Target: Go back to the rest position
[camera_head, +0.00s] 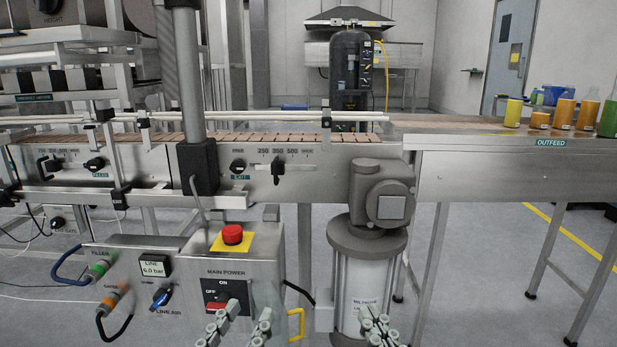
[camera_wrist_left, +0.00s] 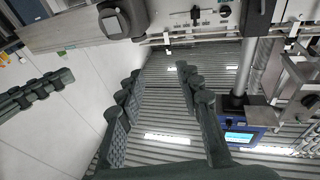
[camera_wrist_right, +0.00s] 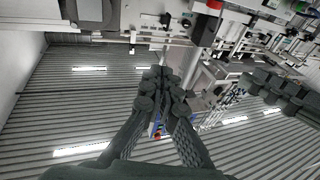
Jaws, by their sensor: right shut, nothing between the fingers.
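My left gripper (camera_head: 238,331) is low in the head view, in front of the main power box. In the left wrist view my left gripper (camera_wrist_left: 160,76) has its two fingers apart, with nothing between them. My right gripper (camera_head: 379,329) is low in the head view, in front of the pale cylinder (camera_head: 366,275). In the right wrist view my right gripper (camera_wrist_right: 160,88) has its fingers together, with nothing between them. Neither gripper holds anything. Only the fingers show in the head view; the wrists are cut off by the lower edge.
The control box (camera_head: 270,262) carries a red emergency button (camera_head: 232,234) and a red power switch (camera_head: 215,306). Behind it runs the conveyor (camera_head: 330,180). Bottles and jars stand on the outfeed (camera_head: 480,141) at right. Bare floor (camera_head: 490,260) lies at lower right.

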